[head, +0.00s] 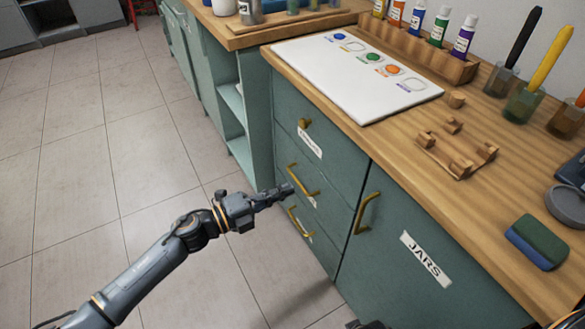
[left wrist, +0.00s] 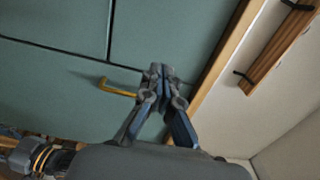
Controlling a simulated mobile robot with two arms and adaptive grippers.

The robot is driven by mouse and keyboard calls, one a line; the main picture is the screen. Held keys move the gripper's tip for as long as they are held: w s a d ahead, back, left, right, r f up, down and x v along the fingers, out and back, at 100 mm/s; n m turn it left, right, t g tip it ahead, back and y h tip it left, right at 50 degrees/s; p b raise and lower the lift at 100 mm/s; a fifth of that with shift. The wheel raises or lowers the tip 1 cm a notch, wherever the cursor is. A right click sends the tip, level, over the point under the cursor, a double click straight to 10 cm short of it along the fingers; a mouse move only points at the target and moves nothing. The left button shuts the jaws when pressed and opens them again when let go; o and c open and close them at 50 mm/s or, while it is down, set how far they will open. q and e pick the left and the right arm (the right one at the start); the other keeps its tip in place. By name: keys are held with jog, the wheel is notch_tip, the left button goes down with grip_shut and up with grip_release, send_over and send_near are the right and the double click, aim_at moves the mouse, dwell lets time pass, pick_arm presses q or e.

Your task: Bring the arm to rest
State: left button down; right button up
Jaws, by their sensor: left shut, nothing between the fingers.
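My left arm comes in from the lower left of the head view. My left gripper (head: 288,188) is shut and empty, in front of the green drawer cabinet, close to the middle drawer's brass handle (head: 304,180). I cannot tell whether it touches the cabinet. In the left wrist view the closed fingertips (left wrist: 158,72) show against the green cabinet front, beside a brass handle (left wrist: 117,88). My right gripper cannot be made out; only a dark piece shows at the bottom edge of the head view.
The wooden counter (head: 400,140) holds a white palette board (head: 320,75), a rack of paint bottles (head: 430,50), brush cups (head: 524,100), a small wooden stand (head: 455,158) and a blue-green sponge (head: 537,242). The tiled floor (head: 90,170) at left is clear.

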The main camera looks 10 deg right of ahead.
pick_arm(q)
jog(key=w+a+f+n+t+y, duration=0.3)
jog(key=a+f+n+t+y, duration=0.65)
jog(key=n, duration=0.75)
jog(key=s+a+f+n+g+y, duration=0.45)
jog(key=a+f, duration=0.45)
jog(key=f, duration=0.3)
jog(key=s+a+f+n+g+y, duration=0.1)
jog(key=s+a+f+n+g, duration=0.3)
jog(key=s, duration=0.5)
jog(key=s+a+f+n+g+y, duration=0.1)
jog(key=s+a+f+n+g, duration=0.1)
jog(key=s+f, duration=0.55)
jog(key=s+a+f+n+g+y, duration=0.1)
jog(key=s+a+f+n+g, duration=0.25)
jog(key=s, duration=0.75)
jog(key=s+a+m+p, duration=0.1)
jog(key=s+a+p, duration=0.2)
jog(key=s+p, duration=1.2)
jog(key=shift+s+r+p, duration=0.15)
jog(key=shift+r+p, duration=0.1)
jog(key=shift+p, duration=0.4)
pick_arm(e)
jog(key=s+d+g, duration=0.1)
jog(key=s+d, duration=0.2)
jog(key=s, duration=1.4)
jog(key=shift+f, duration=0.15)
